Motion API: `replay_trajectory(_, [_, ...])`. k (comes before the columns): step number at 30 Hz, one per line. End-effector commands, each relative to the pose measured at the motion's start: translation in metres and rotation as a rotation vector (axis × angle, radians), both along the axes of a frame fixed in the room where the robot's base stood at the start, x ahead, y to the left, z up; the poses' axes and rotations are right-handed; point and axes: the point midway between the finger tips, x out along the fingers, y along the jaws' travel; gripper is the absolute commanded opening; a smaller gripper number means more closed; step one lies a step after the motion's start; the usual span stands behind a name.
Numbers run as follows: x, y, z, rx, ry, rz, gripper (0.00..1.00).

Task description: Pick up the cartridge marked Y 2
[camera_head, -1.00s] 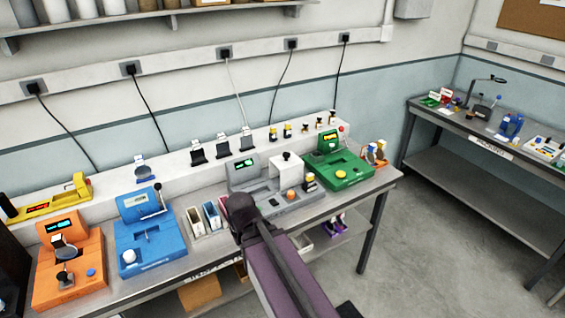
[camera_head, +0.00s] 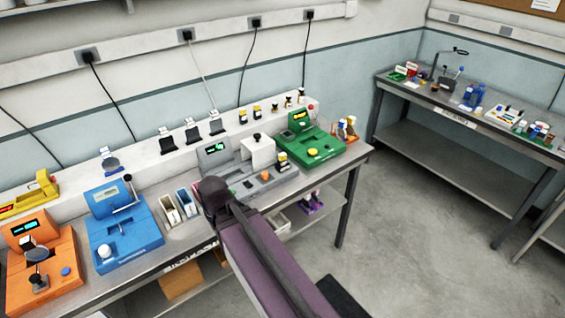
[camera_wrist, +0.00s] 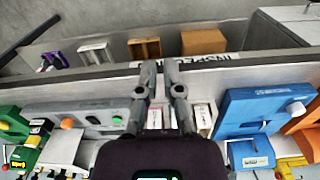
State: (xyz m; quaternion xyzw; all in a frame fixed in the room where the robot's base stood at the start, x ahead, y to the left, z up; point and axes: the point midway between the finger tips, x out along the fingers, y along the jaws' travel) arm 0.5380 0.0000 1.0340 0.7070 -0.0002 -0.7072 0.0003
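Several small cartridge-like pieces stand on the white ledge behind the bench, including two with yellow parts (camera_head: 257,112) in the head view. Another small yellow and dark piece (camera_head: 282,160) stands at the right of the grey machine (camera_head: 275,185). The marks are too small to read, so I cannot tell which is Y 2. In the wrist view my gripper (camera_wrist: 160,66) points across the bench's front edge, its two fingers close together with a narrow gap and nothing seen between them. In the head view my arm hides the gripper.
Orange (camera_head: 50,275), blue (camera_head: 125,238) and green (camera_head: 318,150) machines stand along the bench (camera_head: 185,242). White narrow bins (camera_head: 168,210) stand left of my arm. Boxes lie on the lower shelf. A second bench (camera_head: 450,165) is at the right, with clear floor between.

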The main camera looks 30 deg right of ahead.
Motion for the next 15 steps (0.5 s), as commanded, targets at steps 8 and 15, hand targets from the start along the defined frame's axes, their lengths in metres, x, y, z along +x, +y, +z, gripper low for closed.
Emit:
replay_trajectory(8, [0.014, -0.01, -0.007, 0.051, -0.038, 0.019, 0.83])
replay_trajectory(15, [0.048, -0.039, -0.019, 0.164, -0.161, 0.069, 0.83])
